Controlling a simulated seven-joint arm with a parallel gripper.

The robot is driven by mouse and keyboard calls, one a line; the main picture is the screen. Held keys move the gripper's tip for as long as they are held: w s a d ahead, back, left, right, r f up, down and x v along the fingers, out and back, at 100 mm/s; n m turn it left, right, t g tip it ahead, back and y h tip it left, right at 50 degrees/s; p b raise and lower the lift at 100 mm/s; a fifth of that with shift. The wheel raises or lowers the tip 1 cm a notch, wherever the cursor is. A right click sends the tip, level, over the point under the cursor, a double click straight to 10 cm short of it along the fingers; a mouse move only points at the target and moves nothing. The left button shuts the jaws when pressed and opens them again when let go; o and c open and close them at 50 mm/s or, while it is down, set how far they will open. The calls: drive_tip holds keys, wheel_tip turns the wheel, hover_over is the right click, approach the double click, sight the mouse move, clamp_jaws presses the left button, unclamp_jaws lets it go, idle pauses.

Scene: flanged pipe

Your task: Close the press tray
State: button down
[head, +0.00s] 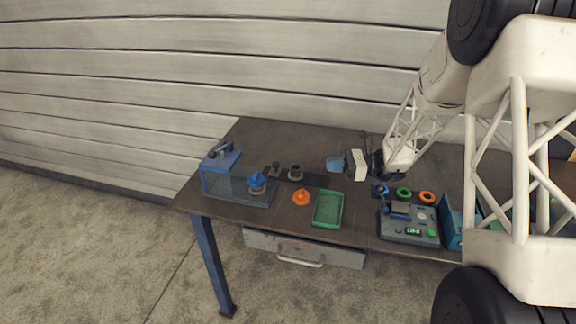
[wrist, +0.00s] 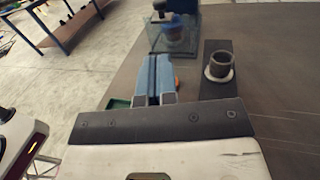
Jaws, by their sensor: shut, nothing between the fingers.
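The press (head: 221,160) is a blue frame at the left end of the table, also in the wrist view (wrist: 187,8) at the top. A clear, glassy tray part (head: 232,188) reaches out to its right; it shows in the wrist view (wrist: 172,46) too. A blue-topped part (head: 257,180) on a grey ring sits at the tray's right end. My gripper (head: 335,164), with blue fingers, is above the table, well right of the tray and apart from it. In the wrist view the fingers (wrist: 154,78) are together and empty.
Grey flanged pieces (head: 295,173) stand on a dark strip behind the orange part (head: 302,198) and green tray (head: 328,209). A control box (head: 409,222) and coloured rings (head: 404,193) are on the right. A drawer (head: 305,249) hangs below. Bare table lies behind the strip.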

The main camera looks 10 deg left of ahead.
drive_tip(key=shift+a, duration=0.1)
drive_tip(key=x, duration=1.3)
drive_tip(key=shift+a, duration=0.35)
drive_tip(key=shift+s, duration=0.2)
drive_tip(key=shift+a, duration=0.15)
drive_tip(key=a, duration=1.1)
drive_tip(key=shift+a+r, duration=0.1)
drive_tip(key=shift+a, duration=0.2)
drive_tip(key=shift+a, duration=0.1)
drive_tip(key=v, duration=1.4)
drive_tip(key=shift+d, duration=0.4)
